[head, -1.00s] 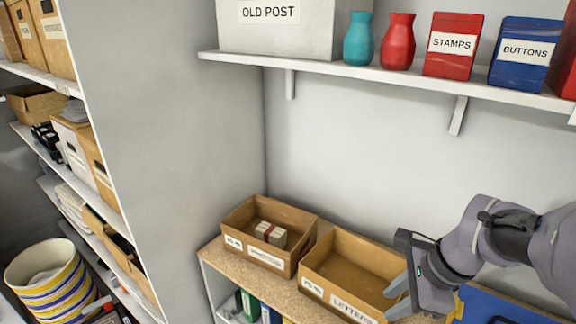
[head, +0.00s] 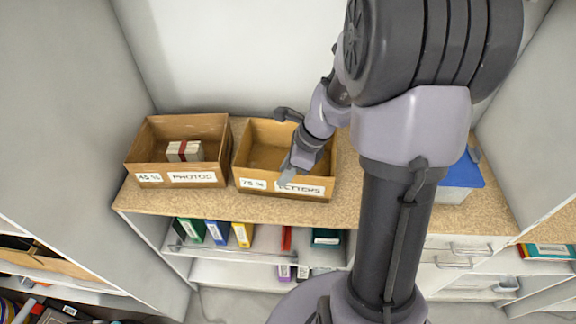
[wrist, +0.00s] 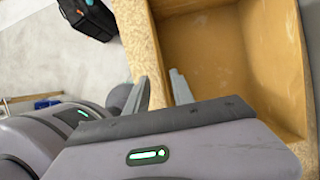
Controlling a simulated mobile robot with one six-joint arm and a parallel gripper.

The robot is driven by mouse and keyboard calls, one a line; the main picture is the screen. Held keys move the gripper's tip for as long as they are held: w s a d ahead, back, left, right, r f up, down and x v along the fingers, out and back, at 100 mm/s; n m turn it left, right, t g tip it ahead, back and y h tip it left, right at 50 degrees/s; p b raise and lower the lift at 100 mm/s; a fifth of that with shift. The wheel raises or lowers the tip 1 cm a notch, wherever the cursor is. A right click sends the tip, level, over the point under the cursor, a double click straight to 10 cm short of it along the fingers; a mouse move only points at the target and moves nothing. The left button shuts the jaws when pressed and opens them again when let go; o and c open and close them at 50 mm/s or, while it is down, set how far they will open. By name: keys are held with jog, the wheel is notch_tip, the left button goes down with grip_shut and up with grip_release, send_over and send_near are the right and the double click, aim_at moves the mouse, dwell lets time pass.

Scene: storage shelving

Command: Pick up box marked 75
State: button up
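The box marked 75 (head: 243,172) is an open-topped brown box on the cork-topped counter, with a second label reading LETTERS. It is upright and looks empty. My gripper (head: 288,172) is at its front wall, partly covering the LETTERS label. In the wrist view my gripper (wrist: 160,90) has its two pale fingers apart, one on the counter side and one on the inner side of the box's wall. The box's inside (wrist: 225,50) fills the right of that view. I cannot tell whether the fingers touch the wall.
A similar box marked 45 and PHOTOS (head: 150,163) stands close on the left, holding a banded bundle (head: 184,151). A blue-lidded container (head: 462,172) is to the right, behind my arm. Binders (head: 217,231) stand on the shelf below. Bare counter (head: 228,208) lies in front.

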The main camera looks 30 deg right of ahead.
jog(key=x, duration=0.2)
jog(key=b+x, duration=0.1)
jog(key=x, duration=0.1)
jog(key=shift+w+a+f+b, duration=0.1)
jog(key=shift+w+f+b, duration=0.15)
jog(key=shift+w+b, duration=0.05)
jog(key=shift+s+r, duration=0.1)
jog(key=shift+r, duration=0.1)
jog(key=shift+c, duration=0.4)
grip_shut()
